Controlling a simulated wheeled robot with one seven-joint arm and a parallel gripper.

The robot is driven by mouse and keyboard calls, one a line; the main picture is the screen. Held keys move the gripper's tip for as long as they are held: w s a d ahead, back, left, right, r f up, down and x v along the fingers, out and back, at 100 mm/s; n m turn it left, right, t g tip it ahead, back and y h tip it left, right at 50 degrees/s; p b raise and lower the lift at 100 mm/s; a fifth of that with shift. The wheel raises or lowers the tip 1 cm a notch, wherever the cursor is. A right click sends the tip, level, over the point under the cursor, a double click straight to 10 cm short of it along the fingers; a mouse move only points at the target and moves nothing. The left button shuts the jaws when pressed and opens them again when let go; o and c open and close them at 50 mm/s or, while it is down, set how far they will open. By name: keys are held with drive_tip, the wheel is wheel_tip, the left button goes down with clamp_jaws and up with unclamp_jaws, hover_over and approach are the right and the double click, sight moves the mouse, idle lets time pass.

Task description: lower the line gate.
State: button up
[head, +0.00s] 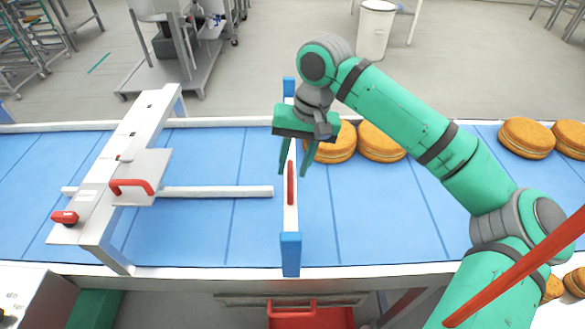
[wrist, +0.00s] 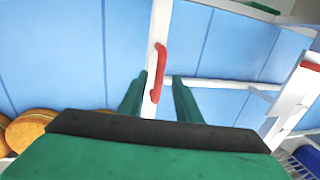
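The line gate is a white bar (head: 291,218) across the blue belt, between two blue end posts, with a red handle (head: 290,184) along it. I cannot tell for sure how high the bar is above the belt. My gripper (head: 294,172) points down above the bar, near the handle's far end. It is open and empty, fingers apart. In the wrist view the red handle (wrist: 160,68) stands on the white bar beyond the gap between my fingers (wrist: 157,90), which lie one on each side of the bar's line. No finger clearly touches the handle.
Round filled cakes (head: 382,142) lie on the belt right of the gate, some close behind my gripper. More cakes (head: 526,138) lie farther right. Left stands a white frame (head: 120,160) with a red-handled plate and a horizontal rod (head: 215,191). The belt between is clear.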

drive_tip(key=shift+w+a+f, duration=0.1)
drive_tip(key=shift+f, duration=0.8)
